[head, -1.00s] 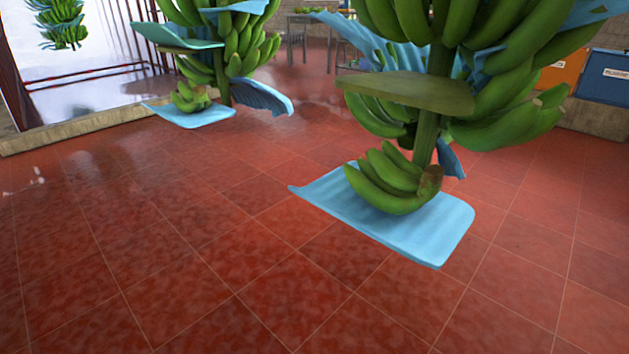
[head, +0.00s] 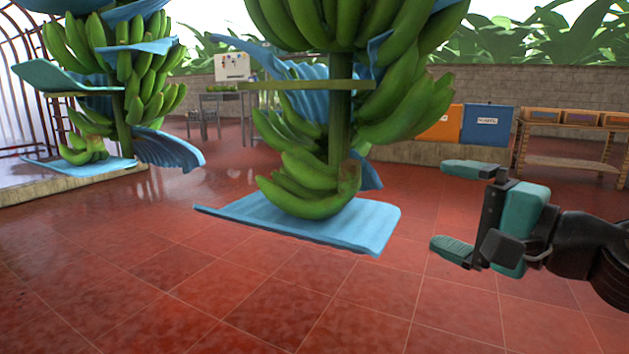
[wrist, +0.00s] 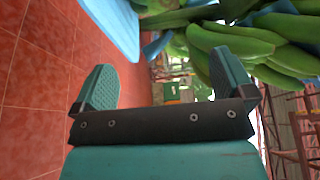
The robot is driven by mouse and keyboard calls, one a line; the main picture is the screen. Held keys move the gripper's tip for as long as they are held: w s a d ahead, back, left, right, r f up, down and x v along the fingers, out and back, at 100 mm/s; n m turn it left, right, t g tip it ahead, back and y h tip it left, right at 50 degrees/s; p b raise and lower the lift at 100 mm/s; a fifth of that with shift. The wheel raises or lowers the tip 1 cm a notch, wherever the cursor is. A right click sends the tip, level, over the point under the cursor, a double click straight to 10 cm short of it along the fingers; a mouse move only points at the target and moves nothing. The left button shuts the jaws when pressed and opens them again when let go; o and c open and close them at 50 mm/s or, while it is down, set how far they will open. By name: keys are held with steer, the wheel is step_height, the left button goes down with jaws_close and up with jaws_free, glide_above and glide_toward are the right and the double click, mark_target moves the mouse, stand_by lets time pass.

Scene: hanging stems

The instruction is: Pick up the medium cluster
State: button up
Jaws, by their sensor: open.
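The near hanging stem (head: 340,125) bears several clusters of green bananas. The lowest cluster (head: 305,185) is small and hangs just above a blue sheet (head: 325,224). Above it, a mid-sized cluster (head: 405,108) spreads right of the stem, and a larger cluster (head: 345,22) is cut by the top edge. I cannot tell for sure which is the medium one. My gripper (head: 441,205) is open and empty, right of the stem and apart from the bananas. In the wrist view its fingers (wrist: 162,62) are wide apart, with bananas (wrist: 230,40) beyond, at upper right.
A second stem of bananas (head: 150,85) hangs at the left over another blue sheet (head: 80,168). Orange (head: 443,124) and blue (head: 488,125) bins and a wooden rack (head: 570,152) stand behind. The red floor is clear.

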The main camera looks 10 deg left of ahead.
mark_target(359, 181)
steer(key=p+x, duration=0.5)
steer(key=x, duration=0.4)
steer(key=shift+p, duration=0.35)
steer(key=x, duration=0.5)
steer(key=shift+s+a+f+p, duration=0.15)
steer(key=shift+a+p, duration=0.2)
steer(key=shift+a, duration=0.15)
steer(key=c, duration=1.8)
jaws_close()
steer(key=shift+r, duration=0.25)
